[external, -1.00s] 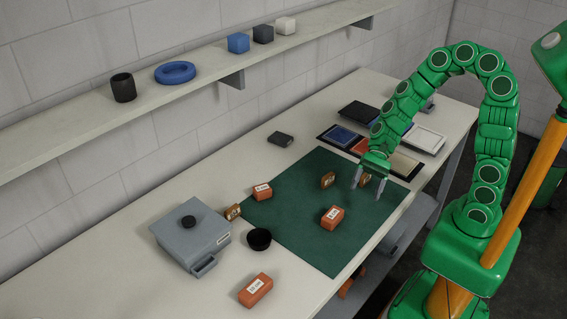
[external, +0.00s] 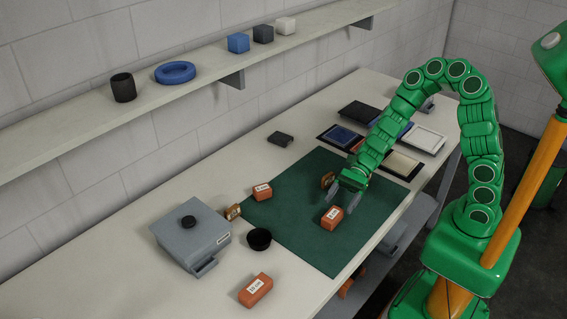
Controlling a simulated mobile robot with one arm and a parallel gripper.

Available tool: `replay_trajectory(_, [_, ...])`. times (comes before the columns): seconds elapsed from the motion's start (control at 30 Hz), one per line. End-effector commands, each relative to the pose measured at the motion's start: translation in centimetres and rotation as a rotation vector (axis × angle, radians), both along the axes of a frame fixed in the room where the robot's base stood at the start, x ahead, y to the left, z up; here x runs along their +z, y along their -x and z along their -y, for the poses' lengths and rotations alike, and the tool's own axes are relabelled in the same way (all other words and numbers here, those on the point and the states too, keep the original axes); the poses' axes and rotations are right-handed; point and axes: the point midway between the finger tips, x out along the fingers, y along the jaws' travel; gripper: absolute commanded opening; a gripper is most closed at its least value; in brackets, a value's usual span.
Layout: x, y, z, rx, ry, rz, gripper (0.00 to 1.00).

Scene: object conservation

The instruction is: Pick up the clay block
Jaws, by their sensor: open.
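Three orange-red clay-like blocks with white labels lie on the bench. One clay block (external: 332,217) lies on the green mat, another block (external: 262,191) lies at the mat's left edge, and a third block (external: 256,290) lies on the bare bench at the front. The labels are too small to read. My gripper (external: 342,202) is open and empty, its fingers pointing down and forward just behind the block on the mat. I cannot tell whether a fingertip touches that block.
A brown piece (external: 328,180) stands close behind my gripper. Flat trays (external: 424,139) lie at the back right. The green mat's front (external: 325,255) is clear.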

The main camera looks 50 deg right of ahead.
Motion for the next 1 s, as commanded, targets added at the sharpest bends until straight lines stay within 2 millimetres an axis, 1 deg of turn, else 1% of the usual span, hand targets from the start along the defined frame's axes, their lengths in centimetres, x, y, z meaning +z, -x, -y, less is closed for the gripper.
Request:
replay_trajectory(0.17, [-0.3, 0.1, -0.8, 0.001, 0.000, -0.001, 0.78])
replay_trajectory(0.6, [-1.7, 0.6, -4.6, 0.002, 0.000, -0.001, 0.78])
replay_trajectory(0.8, [-2.0, 0.6, -5.2, 0.001, -0.001, -0.001, 0.78])
replay_trajectory(1.0, [-2.0, 0.6, -5.2, 0.000, -0.001, 0.000, 0.78])
